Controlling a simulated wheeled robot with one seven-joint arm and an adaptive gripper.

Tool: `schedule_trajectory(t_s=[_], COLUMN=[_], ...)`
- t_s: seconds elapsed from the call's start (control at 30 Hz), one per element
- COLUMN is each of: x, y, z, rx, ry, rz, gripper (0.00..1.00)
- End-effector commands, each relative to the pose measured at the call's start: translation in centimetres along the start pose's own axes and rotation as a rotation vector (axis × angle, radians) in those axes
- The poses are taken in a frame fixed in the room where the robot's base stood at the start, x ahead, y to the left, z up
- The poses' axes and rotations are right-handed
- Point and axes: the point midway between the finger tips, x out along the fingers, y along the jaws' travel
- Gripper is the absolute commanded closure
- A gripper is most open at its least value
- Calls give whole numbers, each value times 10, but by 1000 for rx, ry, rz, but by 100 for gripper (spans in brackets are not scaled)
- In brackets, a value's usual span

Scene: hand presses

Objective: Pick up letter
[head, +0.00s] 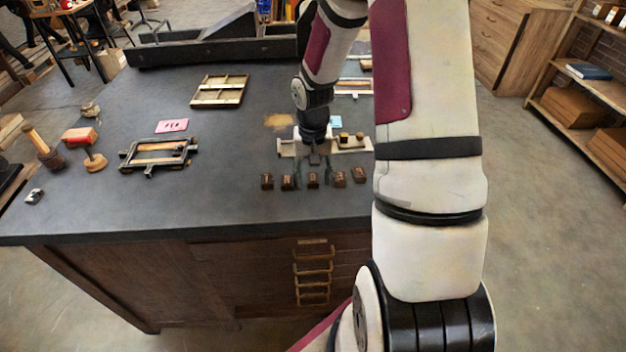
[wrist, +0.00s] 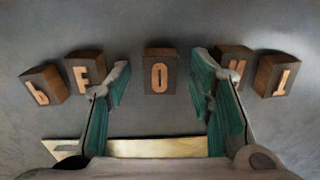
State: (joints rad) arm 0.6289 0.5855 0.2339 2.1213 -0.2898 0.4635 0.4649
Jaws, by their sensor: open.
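Several wooden letter blocks lie in a row near the table's front edge in the head view. In the wrist view the middle block, marked O (wrist: 160,72), lies between and beyond the fingers. To its left are the F block (wrist: 87,70) and a P-like block (wrist: 43,85); to its right are a partly hidden block (wrist: 236,57) and the T block (wrist: 275,74). My gripper (wrist: 160,85) is open and empty, its teal fingers spread on either side of the O block. In the head view my gripper (head: 313,167) is just behind the row.
A pale tray (head: 352,146) with small pieces lies beside my gripper. A dark frame (head: 158,153), a pink card (head: 172,126), a wooden frame (head: 220,90) and hand tools (head: 80,137) stand to the left.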

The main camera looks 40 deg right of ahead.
Motion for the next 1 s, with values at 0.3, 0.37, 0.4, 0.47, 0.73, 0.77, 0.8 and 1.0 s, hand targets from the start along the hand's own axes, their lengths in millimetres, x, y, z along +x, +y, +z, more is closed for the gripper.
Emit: schedule_trajectory(t_s=[0.3,0.37,0.4,0.47,0.73,0.77,0.8,1.0], x=[0,0,0,0,-4,-5,-8,-30], y=[0,0,0,0,0,0,0,0], z=[0,0,0,0,0,0,0,-2], rx=[0,0,0,0,0,0,1,1], ry=[0,0,0,0,1,1,1,4], rz=[0,0,0,0,0,0,1,0], gripper=[90,90,90,90,90,90,90,90])
